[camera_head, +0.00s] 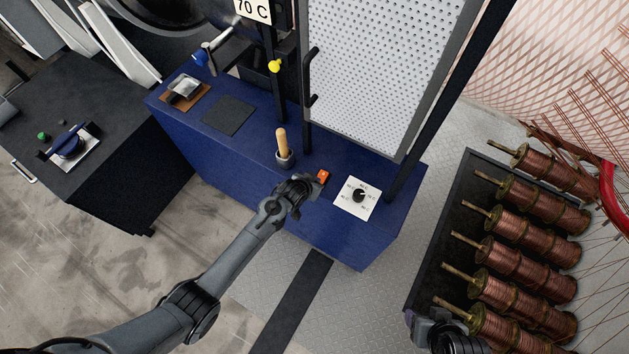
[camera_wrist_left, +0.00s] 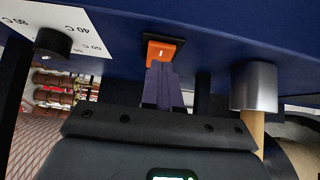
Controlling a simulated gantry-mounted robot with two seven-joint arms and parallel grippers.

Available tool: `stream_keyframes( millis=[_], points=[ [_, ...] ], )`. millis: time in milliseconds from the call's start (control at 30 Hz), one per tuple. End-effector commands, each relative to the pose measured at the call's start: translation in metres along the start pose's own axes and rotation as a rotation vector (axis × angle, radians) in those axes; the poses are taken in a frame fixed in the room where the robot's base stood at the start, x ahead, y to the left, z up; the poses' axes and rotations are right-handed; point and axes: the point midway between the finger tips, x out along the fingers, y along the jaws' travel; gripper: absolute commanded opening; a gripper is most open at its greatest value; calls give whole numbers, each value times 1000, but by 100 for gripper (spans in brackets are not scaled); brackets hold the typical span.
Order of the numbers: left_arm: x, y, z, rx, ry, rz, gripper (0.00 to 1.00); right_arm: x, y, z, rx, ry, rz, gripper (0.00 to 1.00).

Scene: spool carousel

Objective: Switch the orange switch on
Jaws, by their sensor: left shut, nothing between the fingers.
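The orange switch (camera_head: 323,177) sits on the blue cabinet top, left of a white dial plate. In the left wrist view the switch (camera_wrist_left: 164,52) is an orange rocker with a white mark in a black frame. Which way it is set is not clear. My left gripper (camera_head: 313,187) is shut and empty, right beside the switch. In the left wrist view its closed fingertips (camera_wrist_left: 161,72) reach the lower edge of the orange rocker; I cannot tell whether they touch it. Part of my right arm's dark end shows at the bottom right, with its fingers not clear.
The black dial knob (camera_head: 359,195) on its white plate is right of the switch. A wooden-handled tool (camera_head: 282,146) stands in a grey holder close behind the left gripper. A perforated panel (camera_head: 380,70) rises behind. Copper spools (camera_head: 525,258) fill the rack at right.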

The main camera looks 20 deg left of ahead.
Motion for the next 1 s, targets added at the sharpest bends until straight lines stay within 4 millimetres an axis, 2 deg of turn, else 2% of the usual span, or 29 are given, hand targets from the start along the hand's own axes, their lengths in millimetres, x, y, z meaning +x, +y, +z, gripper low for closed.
stream_keyframes(
  millis=[567,767,900,1000],
  points=[
    [-7,0,-5,0,0,0,0,-8,0,-2,-1,-2,1,61],
    [-23,0,-18,0,0,0,0,-29,2,-9,-7,-3,5,61],
    [-39,1,-30,1,0,1,0,-50,4,-16,-8,-3,6,61],
    [-49,1,-20,1,0,1,0,-48,3,-15,-8,4,6,61]
  ],
)
